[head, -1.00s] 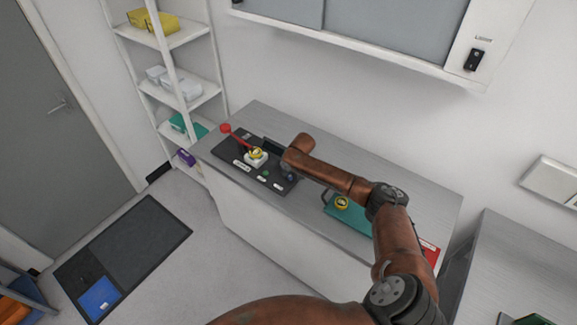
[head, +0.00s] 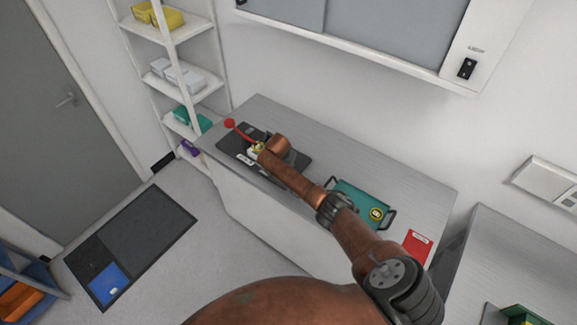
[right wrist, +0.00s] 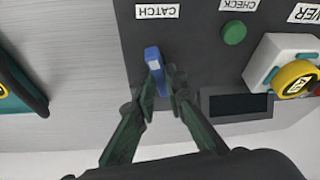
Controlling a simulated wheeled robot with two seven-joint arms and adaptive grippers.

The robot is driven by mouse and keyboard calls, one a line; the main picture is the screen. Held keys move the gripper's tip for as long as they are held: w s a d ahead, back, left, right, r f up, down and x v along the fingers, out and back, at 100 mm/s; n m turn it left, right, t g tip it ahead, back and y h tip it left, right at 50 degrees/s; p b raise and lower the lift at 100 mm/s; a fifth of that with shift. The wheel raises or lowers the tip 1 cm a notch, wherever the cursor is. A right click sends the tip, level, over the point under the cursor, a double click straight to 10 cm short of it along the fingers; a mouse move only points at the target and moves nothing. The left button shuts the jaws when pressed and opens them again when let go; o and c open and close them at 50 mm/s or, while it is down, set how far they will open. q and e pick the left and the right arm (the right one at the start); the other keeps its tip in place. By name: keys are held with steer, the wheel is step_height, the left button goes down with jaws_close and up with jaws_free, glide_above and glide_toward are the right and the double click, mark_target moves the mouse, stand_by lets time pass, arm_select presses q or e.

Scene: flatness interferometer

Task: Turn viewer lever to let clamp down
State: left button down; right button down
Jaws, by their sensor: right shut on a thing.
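The viewer lever is red with a round knob (head: 229,123), angled up and left from a white block with a yellow round top (head: 259,147) on the dark panel (head: 232,146). In the right wrist view the white block (right wrist: 262,62) and its yellow top (right wrist: 293,82) sit at the right edge, apart from my gripper. My right gripper (right wrist: 162,72) is shut on a small blue catch (right wrist: 153,58) beside the "CATCH" label. In the head view my arm hides this gripper and the catch. My left gripper is not in view.
A green button (right wrist: 234,33) and a dark display slot (right wrist: 236,106) lie between the catch and white block. A teal tray (head: 350,203) with handles holds a yellow round piece (head: 376,214); a red card (head: 417,246) lies farther right on the grey bench.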

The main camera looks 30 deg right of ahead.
steer(key=shift+w+a+m+g+b, duration=0.15)
steer(key=shift+m+g+b, duration=0.2)
steer(key=shift+m, duration=0.85)
steer(key=c, duration=2)
jaws_free()
steer(key=shift+o, duration=0.2)
steer(key=shift+r, duration=0.1)
steer(key=v, duration=1.1)
steer(key=shift+a+r, duration=0.3)
steer(key=shift+a, duration=0.05)
